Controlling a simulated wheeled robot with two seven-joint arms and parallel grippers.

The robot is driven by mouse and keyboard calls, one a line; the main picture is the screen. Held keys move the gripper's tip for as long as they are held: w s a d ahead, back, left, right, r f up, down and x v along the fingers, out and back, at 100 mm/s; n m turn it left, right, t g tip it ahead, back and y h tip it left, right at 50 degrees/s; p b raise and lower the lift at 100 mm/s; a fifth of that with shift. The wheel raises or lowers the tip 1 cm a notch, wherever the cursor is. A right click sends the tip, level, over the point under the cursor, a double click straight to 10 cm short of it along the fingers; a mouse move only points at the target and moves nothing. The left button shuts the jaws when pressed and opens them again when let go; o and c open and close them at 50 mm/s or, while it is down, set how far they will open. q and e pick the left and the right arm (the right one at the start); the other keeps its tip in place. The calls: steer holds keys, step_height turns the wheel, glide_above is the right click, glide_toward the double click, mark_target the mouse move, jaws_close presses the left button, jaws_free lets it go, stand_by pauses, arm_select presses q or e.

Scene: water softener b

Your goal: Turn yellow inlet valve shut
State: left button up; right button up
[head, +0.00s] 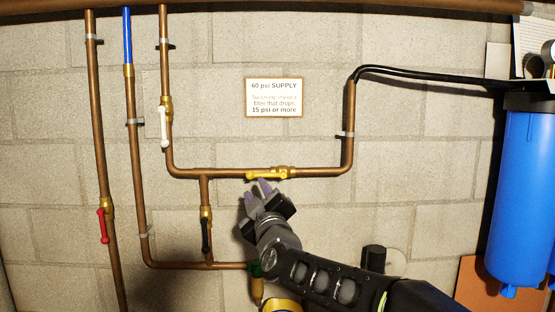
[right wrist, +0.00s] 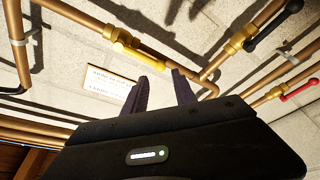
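The yellow inlet valve (head: 268,174) sits on the horizontal copper pipe, and its yellow lever lies along the pipe. It also shows in the right wrist view (right wrist: 138,48), beyond my fingertips. My right gripper (head: 257,187) is just below the lever in the head view. Its two purple-grey fingers also show in the right wrist view (right wrist: 161,76), apart with nothing between them. Any contact with the lever cannot be made out, but a gap seems to show. My left gripper is in neither view.
A white-handled valve (head: 164,126), a black-handled valve (head: 206,231) and a red-handled valve (head: 103,224) are on nearby pipes. A supply sign (head: 274,97) hangs above the yellow valve. A blue filter housing (head: 522,198) stands at the right. The wall between is bare.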

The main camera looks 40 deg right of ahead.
mark_target(251, 178)
steer(key=p+x, duration=0.1)
steer(key=x, duration=0.3)
steer(key=p+x, duration=0.1)
steer(key=x, duration=0.1)
steer(key=shift+w+d+r+p, duration=0.1)
steer(key=shift+w+r+p, duration=0.15)
steer(key=shift+r+p, duration=0.1)
steer(key=shift+w+d+f, duration=0.1)
steer(key=shift+w+f, duration=0.15)
steer(key=shift+c, duration=0.4)
steer(key=shift+f, duration=0.15)
steer(key=c, duration=0.5)
steer(key=shift+s+r+p, duration=0.1)
steer(key=shift+r+p, duration=0.65)
steer(key=shift+r, duration=0.55)
steer(key=shift+c, duration=0.6)
steer(key=shift+d+r, duration=0.1)
jaws_close()
